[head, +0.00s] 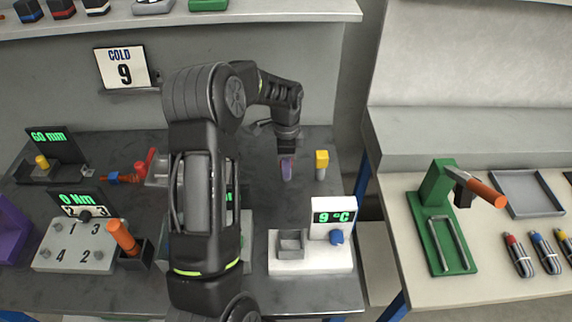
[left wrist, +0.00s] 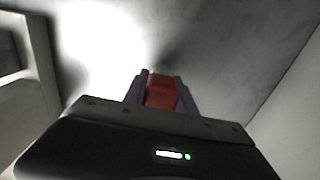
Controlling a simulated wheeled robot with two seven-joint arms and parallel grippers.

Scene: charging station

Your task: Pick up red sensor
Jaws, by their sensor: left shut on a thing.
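My left gripper (head: 287,168) points down over the back right of the dark table in the head view. Its purple fingers are shut on the red sensor (left wrist: 162,92), which shows between them in the left wrist view. In the head view the red sensor cannot be made out, hidden by the fingers. I cannot tell whether it touches the table. My right gripper is not in view.
A yellow piece (head: 321,160) stands just right of the fingers. A white 9 °C station (head: 312,262) with a grey socket is nearer. A numbered grey box (head: 75,246) and an orange handle (head: 123,237) are left. A green stand (head: 440,215) is on the right table.

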